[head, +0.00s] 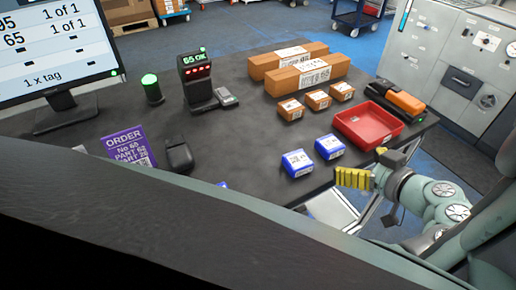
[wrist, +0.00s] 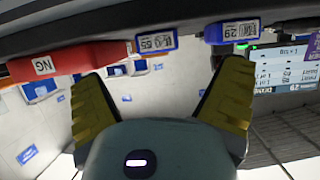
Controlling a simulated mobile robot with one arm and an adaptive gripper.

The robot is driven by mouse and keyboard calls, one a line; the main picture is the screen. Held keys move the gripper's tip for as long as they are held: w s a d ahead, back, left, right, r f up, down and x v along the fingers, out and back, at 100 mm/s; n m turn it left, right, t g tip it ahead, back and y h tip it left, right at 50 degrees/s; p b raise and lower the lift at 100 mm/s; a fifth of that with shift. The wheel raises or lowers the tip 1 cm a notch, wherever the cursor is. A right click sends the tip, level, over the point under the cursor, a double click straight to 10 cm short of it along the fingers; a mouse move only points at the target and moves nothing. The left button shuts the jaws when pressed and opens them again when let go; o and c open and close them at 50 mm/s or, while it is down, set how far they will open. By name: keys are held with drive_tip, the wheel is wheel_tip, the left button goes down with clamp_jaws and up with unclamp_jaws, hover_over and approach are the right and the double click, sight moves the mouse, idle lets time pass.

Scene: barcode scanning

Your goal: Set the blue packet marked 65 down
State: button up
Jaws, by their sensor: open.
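Two blue packets lie on the dark table, left of the red tray. The one nearer the tray (head: 329,147) has a label that seems to read 65 in the wrist view (wrist: 156,41), though the print is small. The other blue packet (head: 297,163) lies just left of it; its label looks like 29 in the wrist view (wrist: 240,31). My gripper (head: 353,178) is at the table's front edge, in front of the packets and apart from them. Its yellow fingers are spread wide in the wrist view (wrist: 160,85), with nothing between them.
The red tray (head: 367,125), marked NG in the wrist view, stands close behind my gripper. Orange boxes (head: 303,65) stand farther back. The scanner (head: 196,80) shows 65 OK, beside a green lamp (head: 152,88). The purple order card (head: 128,146) stands at left. The middle of the table is clear.

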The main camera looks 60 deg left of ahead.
drive_tip(key=v, duration=0.7)
drive_tip(key=shift+p, duration=0.45)
drive_tip(key=shift+w+d, duration=0.1)
drive_tip(key=shift+d, duration=0.05)
